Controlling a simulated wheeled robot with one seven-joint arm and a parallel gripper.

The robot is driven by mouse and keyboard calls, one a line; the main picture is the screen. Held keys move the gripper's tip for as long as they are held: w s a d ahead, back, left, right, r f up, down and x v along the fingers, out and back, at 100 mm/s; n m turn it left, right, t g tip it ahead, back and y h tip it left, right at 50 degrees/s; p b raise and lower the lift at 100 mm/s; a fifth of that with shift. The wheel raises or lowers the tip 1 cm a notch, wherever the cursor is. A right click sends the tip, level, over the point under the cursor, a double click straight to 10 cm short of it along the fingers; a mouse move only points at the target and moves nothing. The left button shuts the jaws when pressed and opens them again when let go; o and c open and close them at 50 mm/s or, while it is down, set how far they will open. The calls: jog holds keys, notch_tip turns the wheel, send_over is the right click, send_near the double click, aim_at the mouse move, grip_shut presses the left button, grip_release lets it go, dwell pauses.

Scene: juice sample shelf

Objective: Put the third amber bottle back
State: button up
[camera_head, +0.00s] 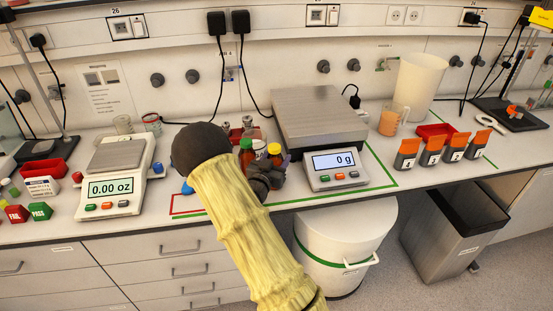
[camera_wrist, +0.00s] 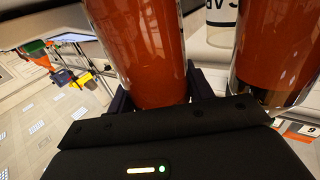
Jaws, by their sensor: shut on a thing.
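My gripper (camera_head: 267,176) is at the counter's front, left of the large scale and partly hidden by my arm. In the wrist view, my gripper's dark fingers (camera_wrist: 163,95) are shut around a clear bottle of red-orange amber liquid (camera_wrist: 148,45). A second bottle with similar liquid (camera_wrist: 275,50) stands close on the right, outside the fingers. In the head view, a yellow-capped orange bottle (camera_head: 274,151) and a green-capped red bottle (camera_head: 246,148) show just behind the gripper. I cannot tell which of these is held, or whether the held bottle touches the counter.
A large scale (camera_head: 318,122) reading 0 g is right of my gripper. A smaller scale (camera_head: 117,170) is at left. Several orange-and-black numbered holders (camera_head: 406,158), a red tray (camera_head: 437,131) and a white beaker (camera_head: 417,80) stand at right. A white bin (camera_head: 345,228) is below.

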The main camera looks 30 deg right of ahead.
jog(key=o, duration=1.2)
jog(key=shift+o, duration=0.2)
jog(key=shift+r, duration=0.1)
jog(key=b+v, duration=0.2)
jog(key=v, duration=1)
